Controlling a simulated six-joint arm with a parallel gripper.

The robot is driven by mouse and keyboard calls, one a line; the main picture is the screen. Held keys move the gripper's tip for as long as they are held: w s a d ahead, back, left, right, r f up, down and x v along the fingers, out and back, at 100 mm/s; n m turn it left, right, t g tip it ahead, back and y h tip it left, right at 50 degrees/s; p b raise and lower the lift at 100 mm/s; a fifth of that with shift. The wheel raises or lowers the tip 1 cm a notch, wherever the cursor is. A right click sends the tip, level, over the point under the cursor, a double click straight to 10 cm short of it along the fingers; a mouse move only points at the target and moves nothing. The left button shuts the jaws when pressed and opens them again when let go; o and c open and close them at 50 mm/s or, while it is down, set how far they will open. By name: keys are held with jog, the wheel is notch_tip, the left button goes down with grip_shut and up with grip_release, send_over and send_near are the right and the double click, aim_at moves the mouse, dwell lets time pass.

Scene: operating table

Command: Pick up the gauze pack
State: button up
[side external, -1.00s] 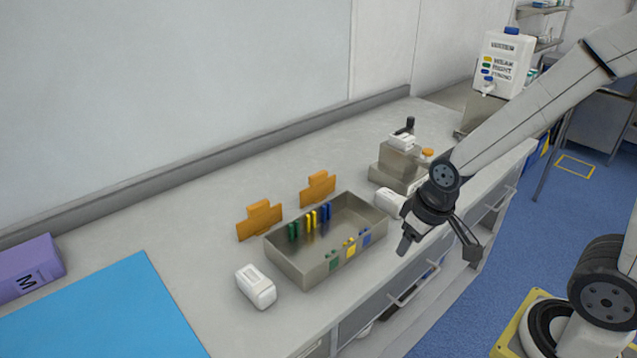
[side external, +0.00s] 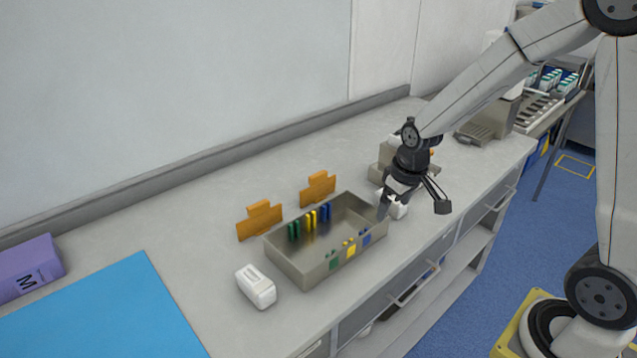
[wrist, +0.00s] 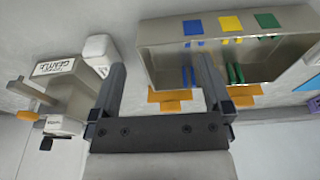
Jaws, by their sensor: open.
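One white pack (side external: 401,211) lies on the counter just right of the steel tray, partly hidden by my gripper. It also shows in the wrist view (wrist: 99,47), beyond and left of the left finger. A similar white pack (side external: 256,287) lies left of the tray, and its edge shows at the right of the wrist view (wrist: 312,54). I cannot tell which is the gauze pack. My gripper (side external: 390,201) is open and empty above the counter, near the tray's right end. In the wrist view, nothing is between its fingers (wrist: 162,72).
The steel tray (side external: 300,271) has green, yellow and blue markers. Two orange holders (side external: 259,220) (side external: 318,189) stand behind it. A steel block with a labelled white item (wrist: 54,68) stands near my gripper. A blue mat (side external: 100,310) and purple box (side external: 27,268) are at left.

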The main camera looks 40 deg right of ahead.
send_over(397, 210)
jog(key=w+d, duration=0.2)
jog(key=w, duration=0.1)
notch_tip(397, 210, down, 3)
jog(key=shift+s+r, duration=0.15)
jog(key=shift+r, duration=0.05)
jog(key=shift+f, duration=0.1)
jog(key=shift+w+f, duration=0.2)
jog(key=shift+f, duration=1)
jog(key=shift+w+d+f, duration=0.1)
jog(key=shift+w+f, duration=0.1)
jog(key=shift+f, duration=1.1)
jog(key=shift+w+f, duration=0.2)
jog(key=shift+f, duration=1.05)
jog(key=shift+f, duration=0.25)
